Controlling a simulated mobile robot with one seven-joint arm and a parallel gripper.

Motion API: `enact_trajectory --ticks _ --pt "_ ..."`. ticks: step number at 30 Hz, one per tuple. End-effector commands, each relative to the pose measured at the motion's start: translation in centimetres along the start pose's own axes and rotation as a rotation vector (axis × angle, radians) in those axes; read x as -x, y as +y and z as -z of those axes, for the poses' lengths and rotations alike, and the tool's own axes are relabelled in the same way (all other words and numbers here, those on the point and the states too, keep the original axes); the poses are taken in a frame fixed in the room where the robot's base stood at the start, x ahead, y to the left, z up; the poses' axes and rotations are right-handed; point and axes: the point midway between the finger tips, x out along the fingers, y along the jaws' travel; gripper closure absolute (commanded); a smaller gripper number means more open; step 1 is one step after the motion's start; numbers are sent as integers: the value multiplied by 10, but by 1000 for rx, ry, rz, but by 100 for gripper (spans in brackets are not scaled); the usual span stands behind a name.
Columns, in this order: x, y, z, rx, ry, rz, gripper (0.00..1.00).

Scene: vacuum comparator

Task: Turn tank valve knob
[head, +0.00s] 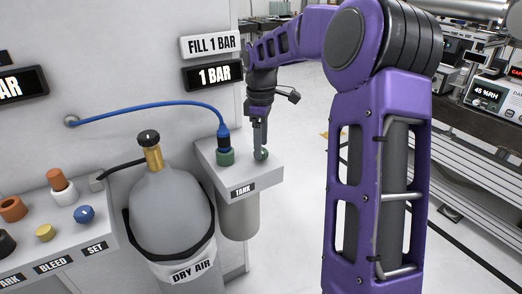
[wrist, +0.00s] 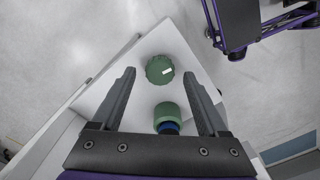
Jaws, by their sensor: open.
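The tank valve knob (wrist: 160,70) is a green ridged round knob with a white mark, on the white shelf labelled TANK (head: 243,190). In the head view the knob (head: 262,154) is partly hidden by my fingers. My gripper (head: 261,148) points down at it. In the wrist view my gripper (wrist: 158,78) is open, with one finger on each side and the knob around the level of the fingertips, apart from both. A green fitting (wrist: 168,112) with a blue hose end sits beside the knob, nearer the gripper's palm in that view.
A blue hose (head: 150,107) runs from the wall to the fitting (head: 225,157). A grey DRY AIR cylinder (head: 170,205) stands left of the shelf. A panel with coloured knobs (head: 60,225) is at far left. The floor right of the shelf is open.

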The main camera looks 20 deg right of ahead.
Motion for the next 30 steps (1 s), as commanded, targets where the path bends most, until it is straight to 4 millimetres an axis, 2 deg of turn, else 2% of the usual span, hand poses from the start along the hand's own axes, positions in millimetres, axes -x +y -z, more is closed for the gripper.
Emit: enact_trajectory --ticks 4,14,26,27,30 --pt "-12 0 0 0 0 1 24" --pt "-14 0 0 0 0 0 25" --pt "-14 0 0 0 0 0 97" --pt "-14 0 0 0 0 0 100" --pt "-14 0 0 -1 0 0 100"
